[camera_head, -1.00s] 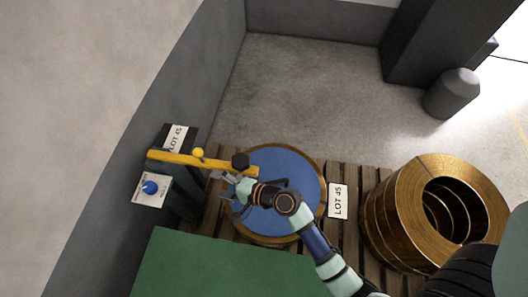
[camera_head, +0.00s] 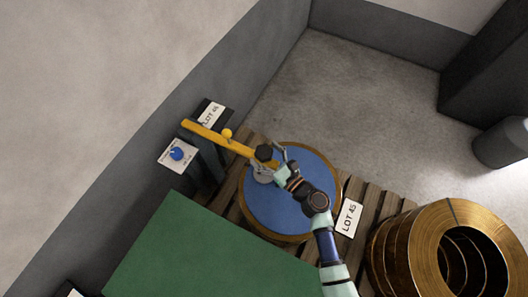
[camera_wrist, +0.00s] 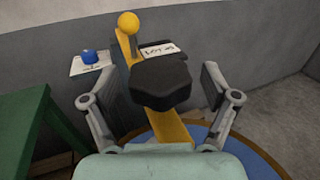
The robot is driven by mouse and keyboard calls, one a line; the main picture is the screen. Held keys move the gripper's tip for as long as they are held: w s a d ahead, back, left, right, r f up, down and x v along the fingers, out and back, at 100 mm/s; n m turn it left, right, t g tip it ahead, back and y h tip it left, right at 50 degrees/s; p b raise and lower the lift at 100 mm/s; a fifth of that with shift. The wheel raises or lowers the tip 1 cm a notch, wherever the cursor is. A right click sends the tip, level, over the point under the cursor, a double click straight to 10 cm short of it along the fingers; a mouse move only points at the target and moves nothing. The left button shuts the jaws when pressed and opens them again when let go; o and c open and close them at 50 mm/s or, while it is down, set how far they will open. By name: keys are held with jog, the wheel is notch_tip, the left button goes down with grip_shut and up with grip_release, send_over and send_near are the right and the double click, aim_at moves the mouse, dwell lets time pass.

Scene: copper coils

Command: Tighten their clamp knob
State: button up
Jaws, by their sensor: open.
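The black lobed clamp knob (camera_head: 264,153) sits at the end of a yellow bar (camera_head: 215,139) that reaches out over a blue disc (camera_head: 290,205). In the wrist view the knob (camera_wrist: 161,82) is large and lies between the open fingers of my gripper (camera_wrist: 160,108). A gap shows on both sides of the knob, so neither finger appears to touch it. A yellow ball (camera_head: 227,134) stands on the bar, farther back in the wrist view (camera_wrist: 129,22).
A green surface (camera_head: 200,255) lies at the front left. A blue button (camera_head: 176,153) is on a white plate beside the bar's dark post. Copper coils (camera_head: 400,250) stand on the wooden pallet at right. A dark wall (camera_head: 235,85) runs along the left.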

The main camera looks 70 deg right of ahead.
jog(key=shift+w+d, duration=0.15)
jog(key=shift+w, duration=0.15)
jog(key=shift+c, duration=0.4)
jog(key=c, duration=1.1)
jog(key=shift+h, duration=0.3)
jog(key=shift+f+m+g+h+b, duration=0.15)
jog(key=shift+m+g+h+b, duration=0.85)
jog(key=shift+h, duration=0.1)
jog(key=shift+m+g+h+b, duration=1.35)
jog(key=shift+m+g+h, duration=0.35)
jog(key=shift+g, duration=0.4)
jog(key=shift+r+m+g+h, duration=0.2)
jog(key=shift+m+g+h, duration=0.25)
jog(key=shift+g, duration=0.25)
